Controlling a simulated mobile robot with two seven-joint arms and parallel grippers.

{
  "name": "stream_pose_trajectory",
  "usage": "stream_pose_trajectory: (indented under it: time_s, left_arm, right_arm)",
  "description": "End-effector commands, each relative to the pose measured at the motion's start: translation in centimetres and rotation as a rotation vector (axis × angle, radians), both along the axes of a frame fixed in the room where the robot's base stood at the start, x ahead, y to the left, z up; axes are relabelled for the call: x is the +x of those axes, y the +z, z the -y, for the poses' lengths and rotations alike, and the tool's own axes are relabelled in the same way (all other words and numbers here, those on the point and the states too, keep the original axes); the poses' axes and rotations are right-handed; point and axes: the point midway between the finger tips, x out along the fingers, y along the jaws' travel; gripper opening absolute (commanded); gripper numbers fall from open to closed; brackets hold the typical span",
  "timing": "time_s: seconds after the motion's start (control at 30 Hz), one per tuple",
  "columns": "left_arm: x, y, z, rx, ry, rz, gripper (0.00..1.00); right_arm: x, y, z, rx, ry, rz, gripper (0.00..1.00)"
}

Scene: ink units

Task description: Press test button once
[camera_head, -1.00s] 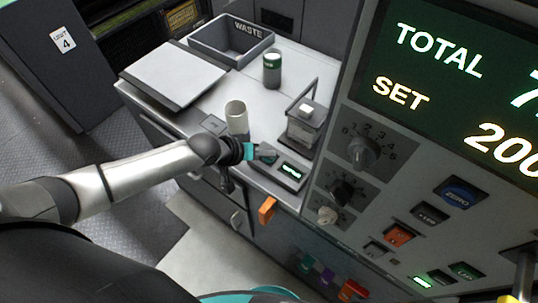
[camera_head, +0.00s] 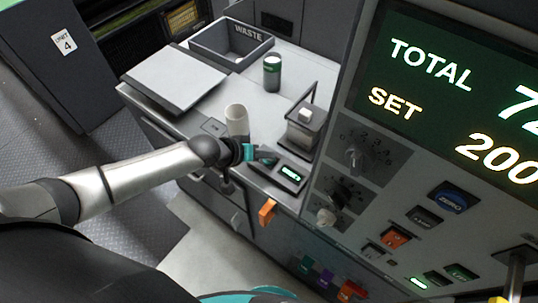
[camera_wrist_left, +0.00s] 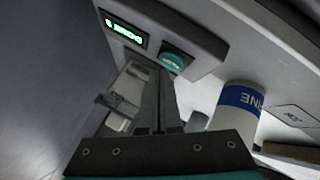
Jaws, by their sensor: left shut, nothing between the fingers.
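A small grey device with a lit green display (camera_head: 290,173) sits at the front edge of the counter. The wrist view shows this display (camera_wrist_left: 123,27) with a round teal-green button (camera_wrist_left: 175,60) beside it. I cannot read a label on the button. My left gripper (camera_head: 266,156) is shut and empty, low over the device. In the wrist view its fingertips (camera_wrist_left: 162,75) are close to the button. Whether they touch it I cannot tell. In the head view the gripper hides the button. My right gripper is not seen.
A pale cylinder (camera_head: 236,121) stands close behind the left gripper. A glass-sided box (camera_head: 302,128) stands behind the device. A green-banded container (camera_head: 272,72), a WASTE bin (camera_head: 229,42) and a grey plate (camera_head: 172,77) are farther back. A control panel (camera_head: 385,205) rises at the right.

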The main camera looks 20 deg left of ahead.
Motion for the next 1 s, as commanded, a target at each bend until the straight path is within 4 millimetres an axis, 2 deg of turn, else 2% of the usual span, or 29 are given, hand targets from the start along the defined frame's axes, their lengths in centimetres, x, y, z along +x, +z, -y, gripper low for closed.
stream_pose_trajectory:
  time_s: [0.43,0.9,1.0]
  left_arm:
    - [0.0,0.6,0.0,-0.001,0.000,0.001,0.00]
    - [0.1,5.1,0.0,0.000,0.000,0.002,0.00]
    - [0.0,5.5,0.0,0.000,0.000,0.002,0.00]
  right_arm:
    - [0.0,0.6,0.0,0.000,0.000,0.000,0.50]
    - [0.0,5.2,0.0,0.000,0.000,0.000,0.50]
    - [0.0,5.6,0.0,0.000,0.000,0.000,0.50]
